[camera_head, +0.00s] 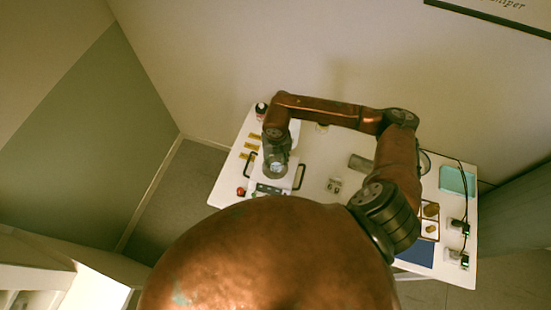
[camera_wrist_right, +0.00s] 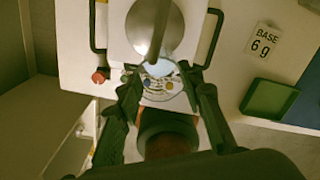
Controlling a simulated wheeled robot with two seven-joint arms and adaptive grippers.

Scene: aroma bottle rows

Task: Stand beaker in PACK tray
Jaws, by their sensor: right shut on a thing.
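My right gripper (camera_wrist_right: 160,82) is shut on a clear, pale-blue beaker (camera_wrist_right: 158,68), seen between the fingertips in the right wrist view. It is over the front part of a white device with two dark side handles (camera_wrist_right: 213,38). In the head view the right gripper (camera_head: 275,168) is over the same device at the table's left side; the beaker is hard to make out there. I cannot tell whether the beaker touches the device. No PACK label is readable; a green tray (camera_wrist_right: 270,98) lies right of the device in the wrist view. My left gripper is not in view.
A round metal plate with a rod across it (camera_wrist_right: 155,20) is just beyond the beaker. A "BASE 6 g" card (camera_wrist_right: 263,40) and red knob (camera_wrist_right: 99,76) flank the device. A teal tray (camera_head: 457,181) and dark cylinder (camera_head: 361,163) are farther right. My body hides the front edge.

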